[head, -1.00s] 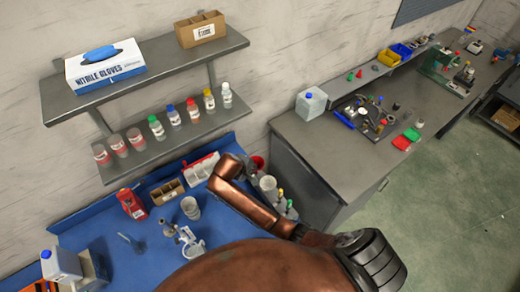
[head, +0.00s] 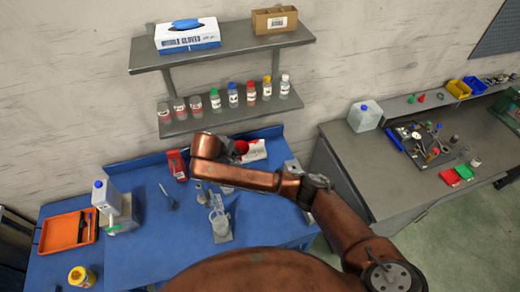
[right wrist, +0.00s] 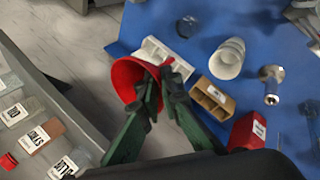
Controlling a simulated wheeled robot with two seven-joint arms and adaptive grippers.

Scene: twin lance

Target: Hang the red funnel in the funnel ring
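The red funnel (right wrist: 126,80) is in the right wrist view, its wide mouth facing left. My right gripper (right wrist: 164,78) is shut on its narrow end, between the green-and-black fingers. In the head view, a part of the red funnel (head: 241,147) shows past my copper arm, above the back of the blue bench; the right gripper (head: 232,156) there is mostly hidden. A small grey-white stand with glassware (head: 219,218) is on the blue bench, lower in the picture than the funnel and apart from it. I cannot make out the funnel ring clearly. My left gripper is not in view.
The blue bench (head: 150,245) holds a red box (head: 177,165), a white jug (head: 107,198), an orange tray (head: 68,232) and a yellow jar (head: 82,277). A shelf with several bottles (head: 230,116) hangs above. White cups (right wrist: 228,58) and a cardboard divider box (right wrist: 213,98) lie near the funnel.

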